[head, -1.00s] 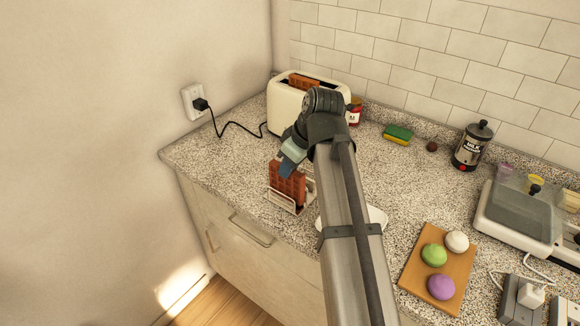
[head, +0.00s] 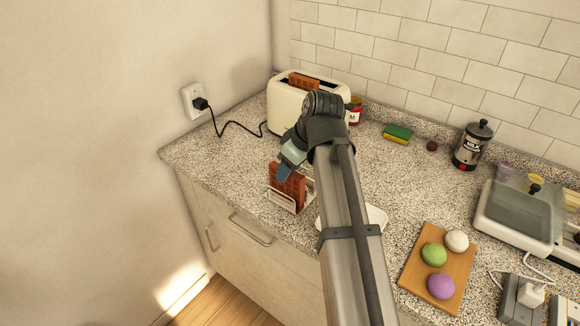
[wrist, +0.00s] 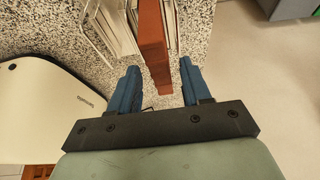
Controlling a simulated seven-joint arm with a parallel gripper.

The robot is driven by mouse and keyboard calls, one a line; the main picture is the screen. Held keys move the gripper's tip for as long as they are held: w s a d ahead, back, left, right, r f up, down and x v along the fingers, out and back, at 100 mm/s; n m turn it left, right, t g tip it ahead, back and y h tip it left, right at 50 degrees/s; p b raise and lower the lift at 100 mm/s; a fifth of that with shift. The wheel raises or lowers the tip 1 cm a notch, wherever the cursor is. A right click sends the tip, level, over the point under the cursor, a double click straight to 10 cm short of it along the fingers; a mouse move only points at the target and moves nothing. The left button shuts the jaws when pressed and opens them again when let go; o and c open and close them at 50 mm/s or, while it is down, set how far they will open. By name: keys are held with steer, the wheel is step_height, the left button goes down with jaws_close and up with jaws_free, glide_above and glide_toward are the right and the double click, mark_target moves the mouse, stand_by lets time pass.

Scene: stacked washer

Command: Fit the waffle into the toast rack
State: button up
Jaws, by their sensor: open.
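A brown waffle (head: 288,192) stands on edge in the white wire toast rack (head: 284,204) near the counter's front edge. In the wrist view the waffle (wrist: 151,30) is a reddish-brown slab seen from above, beside the wires of the rack (wrist: 103,32). My gripper (head: 284,172) is at the top of the waffle. In the wrist view its blue fingers (wrist: 159,68) are apart, one on each side of the waffle's near end, with gaps showing. The waffle's lower edge in the rack is partly hidden.
A cream toaster (head: 283,112) with another waffle (head: 304,80) in its slot stands behind. A white plate (head: 377,216) is partly hidden by my arm. A wooden board (head: 415,268) with coloured round items lies right. The counter left of the rack is clear.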

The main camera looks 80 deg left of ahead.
steer(key=v, duration=1.2)
steer(key=shift+r, duration=0.1)
